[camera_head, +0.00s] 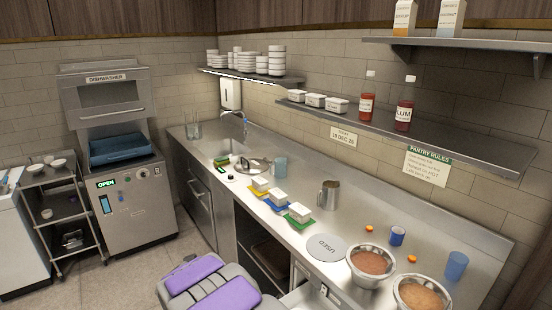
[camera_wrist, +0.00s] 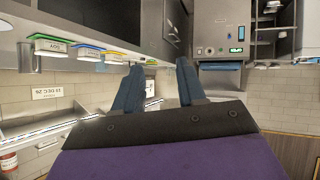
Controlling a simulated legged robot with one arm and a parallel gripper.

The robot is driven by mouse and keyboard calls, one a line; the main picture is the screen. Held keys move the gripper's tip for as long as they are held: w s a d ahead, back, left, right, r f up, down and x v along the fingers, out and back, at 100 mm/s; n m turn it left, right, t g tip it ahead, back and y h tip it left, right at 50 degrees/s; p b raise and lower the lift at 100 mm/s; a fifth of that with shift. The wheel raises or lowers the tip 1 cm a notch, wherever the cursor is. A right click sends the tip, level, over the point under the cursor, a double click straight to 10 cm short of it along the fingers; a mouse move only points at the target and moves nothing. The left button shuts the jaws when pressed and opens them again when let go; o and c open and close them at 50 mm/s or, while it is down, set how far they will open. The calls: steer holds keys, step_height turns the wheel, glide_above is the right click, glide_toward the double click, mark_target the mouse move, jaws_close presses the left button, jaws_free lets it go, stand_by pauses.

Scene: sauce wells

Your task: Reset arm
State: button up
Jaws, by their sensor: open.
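My arm (camera_head: 212,286), with purple and grey covers, shows at the bottom of the head view. It sits folded low beside the counter's front edge. I cannot make out the fingers there. In the wrist view, which is upside down, my gripper (camera_wrist: 159,78) shows two blue-grey fingers standing well apart. Nothing is between them, and they touch nothing that I can see.
The steel counter (camera_head: 334,267) holds three white tubs on coloured mats, a metal jug (camera_head: 328,194), a grey USED disc (camera_head: 326,247) and two bowls of sauce. Shelves (camera_head: 450,142) hang above. A dishwasher (camera_head: 133,210) stands at the left. Floor (camera_head: 128,282) is clear before it.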

steer(key=s+d+r+g+y, duration=0.3)
steer(key=s+d+r+g, duration=0.2)
steer(key=s+d+r, duration=0.65)
steer(key=s+d+m+g+h, duration=0.1)
steer(key=s+d+g, duration=0.1)
steer(key=s+d, duration=0.6)
steer(key=s+d+f+m+g+h, duration=0.1)
steer(key=s+d+m+g+h, duration=0.1)
steer(key=s+d, duration=0.7)
steer(key=s+d+f+m+g+h, duration=0.1)
steer(key=s+d, duration=0.8)
steer(key=s, duration=0.9)
steer(key=g+h, duration=0.1)
steer(key=g, duration=0.1)
steer(key=shift+s+d+g, duration=0.25)
steer(key=shift+s+g, duration=0.1)
steer(key=shift+g, duration=0.05)
